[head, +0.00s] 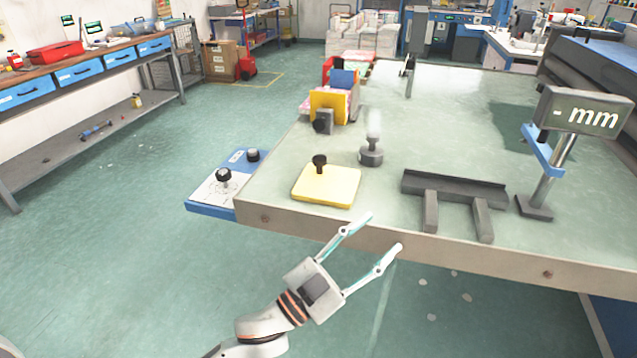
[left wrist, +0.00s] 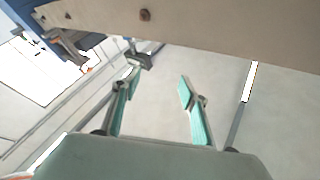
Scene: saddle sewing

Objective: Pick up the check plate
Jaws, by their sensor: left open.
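The check plate (head: 335,187) appears to be the flat yellow plate with a black knob, lying on the table near its front left edge. My left gripper (head: 385,232) is open and empty, in front of the table's front edge, apart from the plate and to its lower right in the head view. In the left wrist view the open fingers (left wrist: 158,85) have nothing between them, and the table's edge (left wrist: 200,35) crosses above them. The plate is not visible in that view. My right gripper is not in view.
The table (head: 450,110) holds a dark weight (head: 371,154), a dark grey rack (head: 455,188), a display stand marked "mm" (head: 585,112) and a yellow block assembly (head: 330,106). A blue side shelf (head: 215,207) with black knobs juts out left. Floor is clear around my left arm.

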